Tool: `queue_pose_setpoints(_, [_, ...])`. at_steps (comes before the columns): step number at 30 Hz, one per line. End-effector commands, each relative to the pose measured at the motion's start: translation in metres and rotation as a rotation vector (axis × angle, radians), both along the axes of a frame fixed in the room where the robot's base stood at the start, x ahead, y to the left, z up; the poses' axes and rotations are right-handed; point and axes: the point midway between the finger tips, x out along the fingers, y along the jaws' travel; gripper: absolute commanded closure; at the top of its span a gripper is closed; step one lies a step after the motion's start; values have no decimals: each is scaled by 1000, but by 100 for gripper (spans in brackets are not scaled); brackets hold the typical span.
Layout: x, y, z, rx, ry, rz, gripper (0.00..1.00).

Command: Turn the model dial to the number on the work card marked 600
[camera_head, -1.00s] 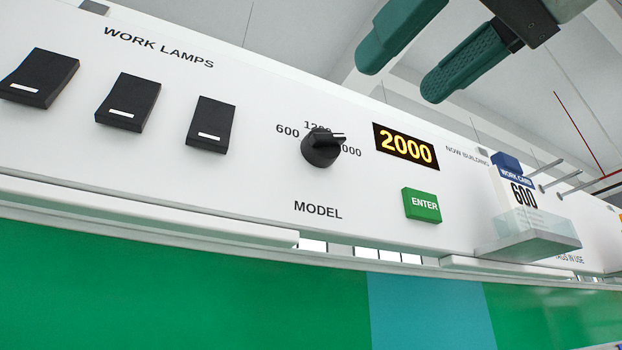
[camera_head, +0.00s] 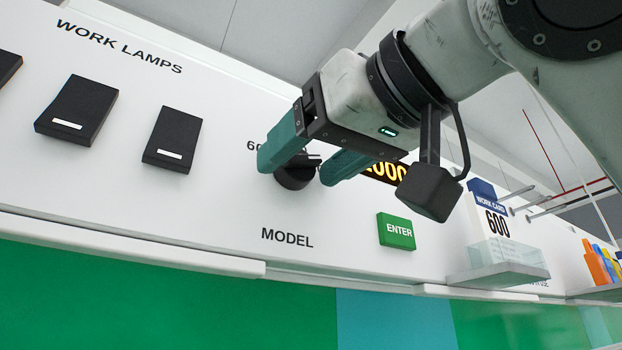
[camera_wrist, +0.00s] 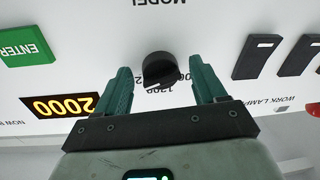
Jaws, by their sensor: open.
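The black model dial (camera_head: 296,176) sits on the white panel above the word MODEL, partly hidden by my fingers in the head view. The dial also shows in the wrist view (camera_wrist: 159,70). My gripper (camera_head: 306,162) is open, its green fingers on either side of the dial, with gaps between in the wrist view (camera_wrist: 163,84). The number display (camera_head: 388,172), partly covered, reads 2000 in the wrist view (camera_wrist: 62,105). The work card (camera_head: 492,212) marked 600 stands in a clear holder at right. The dial's number labels are mostly hidden.
A green ENTER button (camera_head: 397,231) is right of the dial, below the display. Black work lamp switches (camera_head: 172,139) lie to the left. Thin rods (camera_head: 518,193) stick out by the card, and coloured items (camera_head: 598,265) stand at far right.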

Motion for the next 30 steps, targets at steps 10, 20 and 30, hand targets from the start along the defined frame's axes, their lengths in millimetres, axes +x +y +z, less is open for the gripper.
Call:
queue_pose_setpoints(10, [0,0,0,1,1,0,41])
queue_pose_setpoints(20, [0,0,0,1,1,-1,73])
queue_pose_setpoints(30, [1,-1,1,-13,-9,-1,83])
